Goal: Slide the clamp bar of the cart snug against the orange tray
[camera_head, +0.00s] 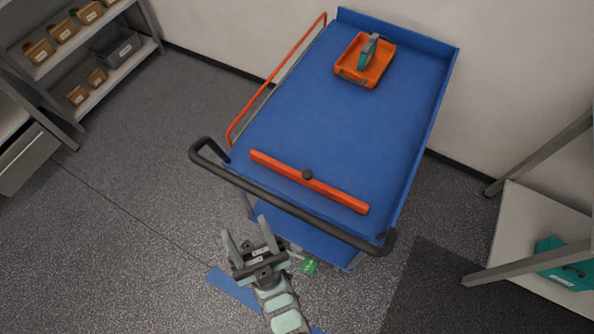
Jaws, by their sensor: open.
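The cart (300,125) has a blue top with a raised edge at the far end and the right side. The clamp bar (338,194), red-orange with a black knob (307,174), lies across the near end of the top. The orange tray (378,77) sits near the far end, with a grey-green object (368,50) in it. A wide stretch of bare blue surface lies between bar and tray. My gripper (247,230) is open and empty, in front of the cart's near left corner, apart from the bar. Its height relative to the cart top is hard to tell.
A black push handle (285,207) spans the cart's near end, between my gripper and the bar. An orange rail (272,80) runs along the left side. Shelves with bins (62,30) stand far left; a rack with a teal case (565,262) stands right. Floor left is clear.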

